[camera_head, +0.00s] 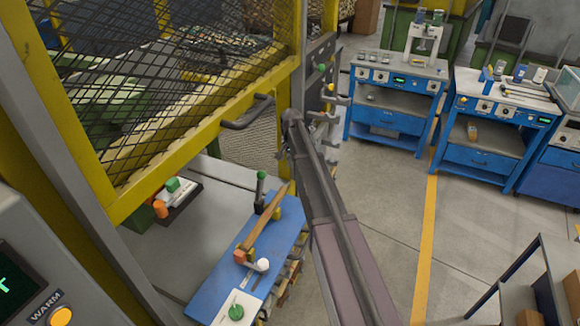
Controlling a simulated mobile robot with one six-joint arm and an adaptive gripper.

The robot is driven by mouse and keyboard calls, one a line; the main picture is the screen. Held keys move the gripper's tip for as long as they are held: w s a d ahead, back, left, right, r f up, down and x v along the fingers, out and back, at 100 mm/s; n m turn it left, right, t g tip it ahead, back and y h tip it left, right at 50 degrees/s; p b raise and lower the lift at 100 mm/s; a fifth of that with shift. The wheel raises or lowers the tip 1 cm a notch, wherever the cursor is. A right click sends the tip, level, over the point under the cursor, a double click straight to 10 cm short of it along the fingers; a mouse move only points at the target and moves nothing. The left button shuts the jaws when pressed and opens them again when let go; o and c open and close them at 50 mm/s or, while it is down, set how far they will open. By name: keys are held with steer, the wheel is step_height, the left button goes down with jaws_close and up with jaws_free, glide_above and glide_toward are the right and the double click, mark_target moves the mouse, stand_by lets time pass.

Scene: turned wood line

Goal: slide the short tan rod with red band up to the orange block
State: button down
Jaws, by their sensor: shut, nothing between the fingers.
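A long, thin tan piece (265,222) lies slantwise on a blue board (222,293). Its near end is at or close to a small orange-brown block (240,257); I cannot tell whether they touch. No red band can be made out, so I cannot tell whether this is the short tan rod. Another small orange piece (160,209) is at the left, beside a dark tray with green and white parts. I cannot tell which orange piece is the task's block. My gripper is not seen.
A green-topped lever (261,188) and a white knob (262,265) stand by the tan piece. A green button (236,312) is at the board's near end. A yellow mesh guard (190,90) rises at left. Blue workbenches (398,95) stand beyond open floor.

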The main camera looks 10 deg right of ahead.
mark_target(285, 189)
steer(key=shift+s+a+f+b, duration=0.4)
steer(key=shift+s+f+b, duration=0.15)
steer(key=shift+f+b, duration=0.95)
steer(key=shift+s+a+f+b, duration=0.4)
steer(key=shift+s+f+b, duration=0.15)
steer(key=shift+f+b, duration=0.9)
steer(key=shift+s+a+f+b, duration=0.4)
steer(key=shift+s+f+b, duration=0.15)
steer(key=shift+f+b, duration=0.9)
steer(key=shift+f, duration=0.1)
steer(key=shift+s+a, duration=0.6)
steer(key=shift+s, duration=0.2)
steer(key=shift+w+d, duration=0.1)
